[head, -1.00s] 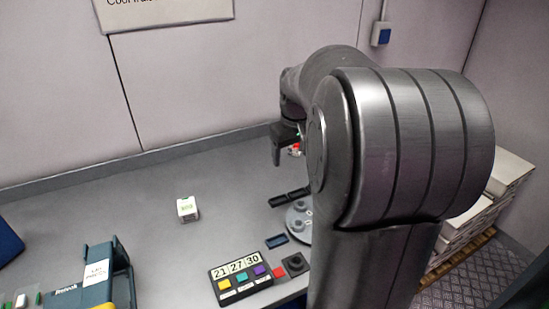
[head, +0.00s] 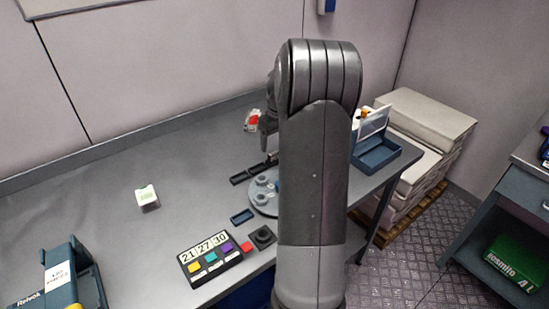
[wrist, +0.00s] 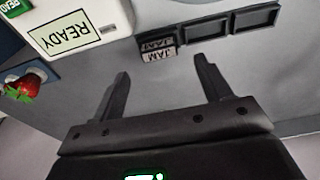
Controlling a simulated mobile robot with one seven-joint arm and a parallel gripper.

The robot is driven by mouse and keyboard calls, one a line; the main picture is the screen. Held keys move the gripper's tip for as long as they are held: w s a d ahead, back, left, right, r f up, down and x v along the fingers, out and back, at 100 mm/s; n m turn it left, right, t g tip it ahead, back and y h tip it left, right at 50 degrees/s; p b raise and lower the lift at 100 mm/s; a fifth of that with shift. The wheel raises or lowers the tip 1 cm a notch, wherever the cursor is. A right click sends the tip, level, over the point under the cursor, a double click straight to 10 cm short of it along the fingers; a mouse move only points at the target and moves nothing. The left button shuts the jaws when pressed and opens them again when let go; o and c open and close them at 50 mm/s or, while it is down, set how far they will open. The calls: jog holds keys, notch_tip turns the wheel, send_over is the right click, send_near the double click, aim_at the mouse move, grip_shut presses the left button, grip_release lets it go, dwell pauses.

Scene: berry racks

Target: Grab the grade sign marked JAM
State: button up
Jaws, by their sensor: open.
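The grade sign marked JAM (wrist: 158,54) is a small pale block with dark lettering, upside down in the wrist view. It sits at the left end of a row of dark holders. My gripper (wrist: 160,66) is open, and its two black fingers point toward the sign from either side in the picture. The sign appears just beyond the fingertips, with nothing between the fingers. In the head view my gripper (head: 268,140) is partly hidden by my arm, over the back of the bench. I cannot make out the sign there.
In the wrist view, a white device with a READY label (wrist: 72,34) and a strawberry (wrist: 22,88) are at the left. Dark empty holders (wrist: 206,34) lie right of the sign. On the bench are a button panel (head: 210,258), a white box (head: 147,197) and a blue tray (head: 378,156).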

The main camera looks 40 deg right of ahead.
aim_at(275, 153)
notch_tip(275, 153, down, 5)
jog(key=shift+w+f, duration=0.1)
jog(key=shift+f, duration=0.05)
jog(key=c, duration=1.1)
